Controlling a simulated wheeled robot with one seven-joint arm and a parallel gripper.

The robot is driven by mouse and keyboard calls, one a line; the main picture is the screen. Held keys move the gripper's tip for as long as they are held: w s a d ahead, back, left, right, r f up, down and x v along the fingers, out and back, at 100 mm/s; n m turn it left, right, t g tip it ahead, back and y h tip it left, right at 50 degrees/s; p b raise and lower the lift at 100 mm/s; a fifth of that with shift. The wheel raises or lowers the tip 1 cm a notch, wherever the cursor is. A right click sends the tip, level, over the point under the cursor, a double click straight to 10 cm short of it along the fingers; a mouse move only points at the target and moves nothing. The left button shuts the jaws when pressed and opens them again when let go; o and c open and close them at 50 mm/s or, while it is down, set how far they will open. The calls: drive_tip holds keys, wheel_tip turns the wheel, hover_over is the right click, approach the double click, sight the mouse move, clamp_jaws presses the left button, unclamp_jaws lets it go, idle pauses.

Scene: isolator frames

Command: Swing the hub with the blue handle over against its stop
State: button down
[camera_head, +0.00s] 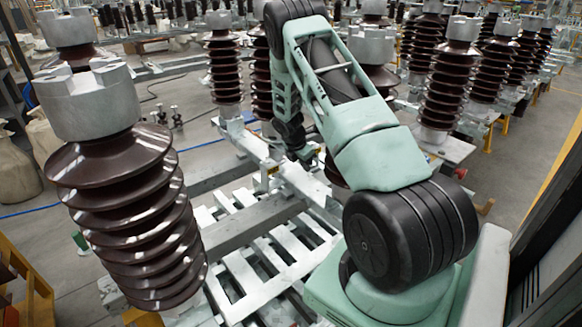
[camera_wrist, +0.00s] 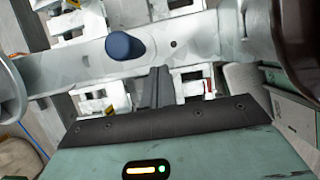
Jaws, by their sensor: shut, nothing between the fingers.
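The blue handle (camera_wrist: 124,46) shows in the wrist view as a dark blue rounded knob above a pale grey metal beam (camera_wrist: 75,66). The hub under it is not clearly distinguishable, and its stop cannot be made out. My gripper (camera_wrist: 158,74) is shut and empty, its dark fingers together just below and to the right of the handle, apart from it in the picture. In the head view my arm reaches down to the beam (camera_head: 250,143) between the insulator columns. The blue handle cannot be made out there.
A large brown ribbed insulator (camera_head: 130,200) with a grey metal cap stands at the left of the head view. More insulators (camera_head: 452,85) stand behind and to the right. White slatted frames (camera_head: 245,280) lie below. In the wrist view, a dark round body fills the upper right.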

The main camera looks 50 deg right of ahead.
drive_tip(key=s+d+n+p, duration=0.1)
drive_tip(key=s+d, duration=0.1)
drive_tip(key=d, duration=0.4)
drive_tip(key=shift+d+n+t, duration=0.3)
drive_tip(key=shift+d, duration=0.05)
drive_tip(key=shift+a, duration=0.1)
